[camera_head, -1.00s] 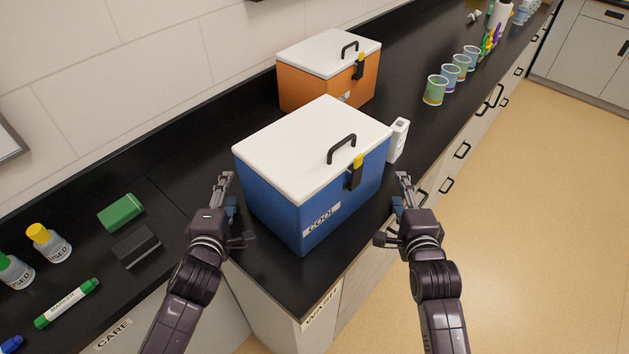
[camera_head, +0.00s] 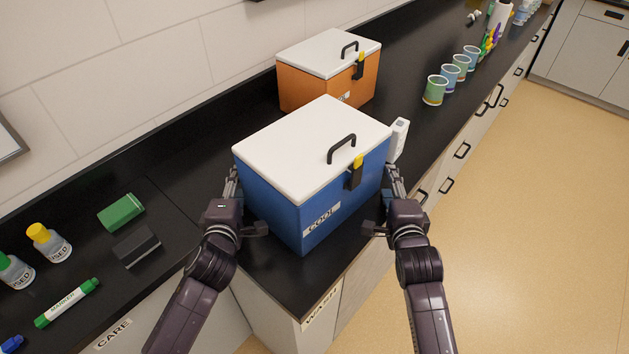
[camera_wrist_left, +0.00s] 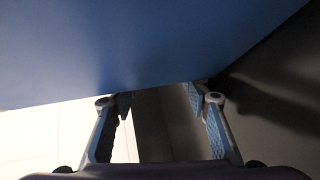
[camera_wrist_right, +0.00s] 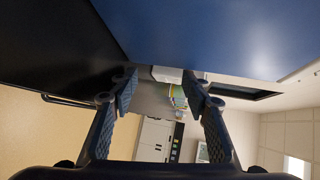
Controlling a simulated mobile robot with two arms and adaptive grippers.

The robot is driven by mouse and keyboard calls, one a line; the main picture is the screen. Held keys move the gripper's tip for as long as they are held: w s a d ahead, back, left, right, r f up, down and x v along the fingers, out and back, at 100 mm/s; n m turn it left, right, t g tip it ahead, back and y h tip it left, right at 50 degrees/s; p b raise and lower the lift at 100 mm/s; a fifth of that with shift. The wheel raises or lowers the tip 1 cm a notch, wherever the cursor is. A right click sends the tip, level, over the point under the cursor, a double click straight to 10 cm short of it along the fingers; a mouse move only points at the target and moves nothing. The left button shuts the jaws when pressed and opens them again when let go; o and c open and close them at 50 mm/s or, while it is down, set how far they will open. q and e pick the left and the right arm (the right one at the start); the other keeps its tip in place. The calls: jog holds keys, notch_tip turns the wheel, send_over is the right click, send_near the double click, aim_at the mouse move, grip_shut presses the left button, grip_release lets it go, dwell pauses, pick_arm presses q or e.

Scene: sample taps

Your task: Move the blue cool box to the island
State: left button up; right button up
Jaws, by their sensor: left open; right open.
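The blue cool box (camera_head: 300,210) with a white lid (camera_head: 310,148) stands upright on the black counter near its front corner. Its lid is shut, with a black handle and a yellow-topped latch. My left gripper (camera_head: 232,180) is beside the box's left side, partly hidden by it. In the left wrist view the left fingers (camera_wrist_left: 160,105) are open and empty, close to the blue wall (camera_wrist_left: 140,50). My right gripper (camera_head: 392,178) is beside the box's right side. In the right wrist view its fingers (camera_wrist_right: 163,88) are open, close to the blue wall (camera_wrist_right: 210,35). Contact cannot be told.
An orange cool box (camera_head: 325,85) stands behind. A white device (camera_head: 399,138) is close to the blue box's right side. Several cups (camera_head: 435,90) line the counter farther back. The floor (camera_head: 520,220) at right is clear.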

pick_arm(q)
jog(key=shift+d, duration=0.3)
pick_arm(e)
jog(key=shift+a, duration=0.3)
